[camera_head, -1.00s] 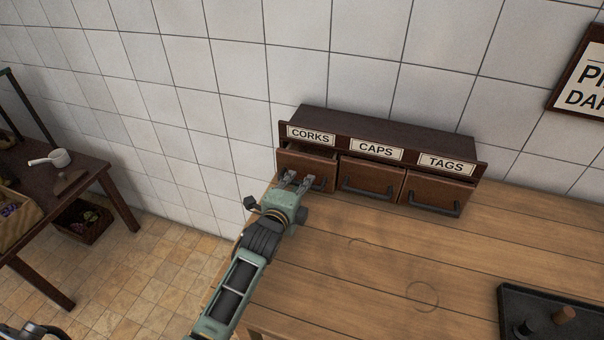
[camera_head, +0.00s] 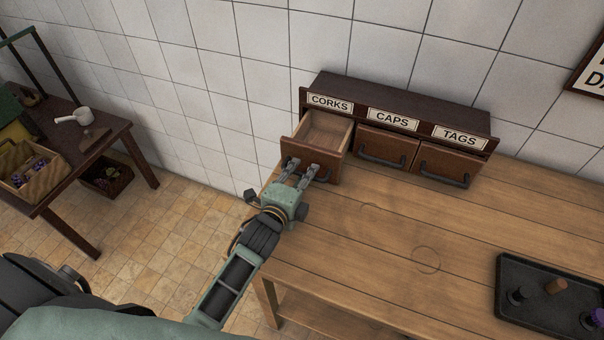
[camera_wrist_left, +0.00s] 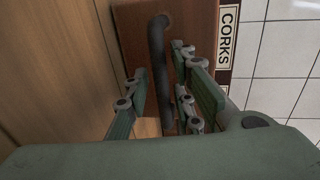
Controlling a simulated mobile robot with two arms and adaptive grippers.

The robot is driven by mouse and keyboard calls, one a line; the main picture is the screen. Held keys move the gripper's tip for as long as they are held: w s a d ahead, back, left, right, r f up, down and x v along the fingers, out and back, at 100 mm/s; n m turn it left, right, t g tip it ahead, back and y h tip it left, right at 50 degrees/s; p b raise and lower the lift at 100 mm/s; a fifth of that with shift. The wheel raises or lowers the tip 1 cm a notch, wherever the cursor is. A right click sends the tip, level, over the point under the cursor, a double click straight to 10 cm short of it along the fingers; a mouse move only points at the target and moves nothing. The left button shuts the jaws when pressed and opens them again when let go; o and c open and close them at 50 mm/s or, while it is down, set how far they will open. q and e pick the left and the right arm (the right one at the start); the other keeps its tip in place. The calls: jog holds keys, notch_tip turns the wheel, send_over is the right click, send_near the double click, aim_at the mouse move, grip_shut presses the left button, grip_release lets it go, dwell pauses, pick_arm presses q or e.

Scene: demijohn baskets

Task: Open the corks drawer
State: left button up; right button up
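The corks drawer (camera_head: 325,132) is the left one of three in a dark wooden cabinet (camera_head: 395,97). It stands well out from the cabinet, and its inside shows bare wood. My left gripper (camera_head: 299,172) is at its front. The CORKS label (camera_wrist_left: 228,35) shows beside the drawer front there. In the head view, the gripper partly hides the handle. My right gripper is not in view.
The caps drawer (camera_head: 385,150) and tags drawer (camera_head: 448,168) are shut. A black tray (camera_head: 510,268) with small items stands at the right on the wooden table (camera_head: 370,265). The table's middle is clear. A dark side table (camera_head: 85,165) stands at left.

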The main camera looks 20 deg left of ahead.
pick_arm(q)
jog(key=shift+o, duration=0.2)
jog(key=shift+r, duration=0.1)
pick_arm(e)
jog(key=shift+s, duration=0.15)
pick_arm(q)
jog(key=s, duration=0.4)
jog(key=s+r, duration=0.1)
jog(key=s, duration=0.3)
jog(key=s+r, duration=0.1)
jog(key=s, duration=0.3)
jog(key=shift+a+r, duration=0.15)
jog(key=shift+a, duration=0.05)
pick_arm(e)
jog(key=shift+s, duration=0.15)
